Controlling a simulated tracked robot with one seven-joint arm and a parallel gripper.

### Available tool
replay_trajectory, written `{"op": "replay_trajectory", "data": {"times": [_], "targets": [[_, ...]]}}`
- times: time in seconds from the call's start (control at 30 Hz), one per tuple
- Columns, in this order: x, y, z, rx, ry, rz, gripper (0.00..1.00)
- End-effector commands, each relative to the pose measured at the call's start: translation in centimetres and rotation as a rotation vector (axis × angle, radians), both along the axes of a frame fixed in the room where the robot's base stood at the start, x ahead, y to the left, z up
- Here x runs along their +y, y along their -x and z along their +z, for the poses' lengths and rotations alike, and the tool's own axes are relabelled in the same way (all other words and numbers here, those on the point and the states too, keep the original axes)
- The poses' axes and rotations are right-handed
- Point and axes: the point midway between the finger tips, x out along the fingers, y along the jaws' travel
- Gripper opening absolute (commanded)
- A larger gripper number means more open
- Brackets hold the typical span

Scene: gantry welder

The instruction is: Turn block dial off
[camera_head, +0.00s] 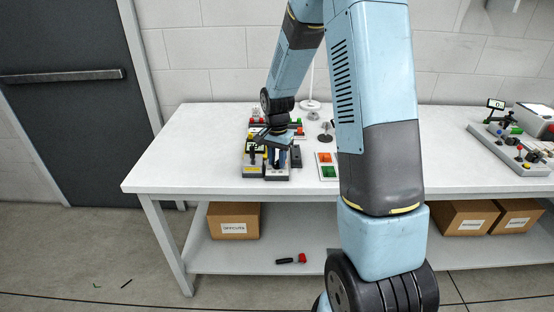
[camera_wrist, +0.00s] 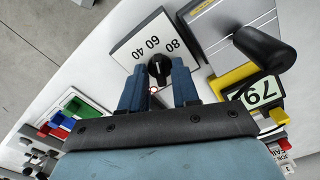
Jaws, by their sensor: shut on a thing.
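The block dial is a black round knob (camera_wrist: 159,67) on a white plate (camera_wrist: 135,52) marked 40, 60 and 80, seen in the wrist view. My gripper (camera_wrist: 158,80) has its two blue fingers on either side of the knob and is shut on it. A white pointer line shows on the knob's face. In the head view my gripper (camera_head: 277,152) reaches down over the dial block (camera_head: 278,176), and the knob is hidden there. A yellow-framed display (camera_wrist: 257,91) beside the dial block reads 79.
A grey unit with a black lever handle (camera_wrist: 262,48) stands close beside the dial block. Another control board (camera_head: 515,150) is at the far right.

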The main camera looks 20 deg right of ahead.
Motion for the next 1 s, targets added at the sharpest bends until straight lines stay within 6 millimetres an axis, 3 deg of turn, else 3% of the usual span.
{"op": "replay_trajectory", "data": {"times": [1.0], "targets": [[-0.12, -0.36, 0.21, -0.008, 0.004, 0.961, 0.00]]}}
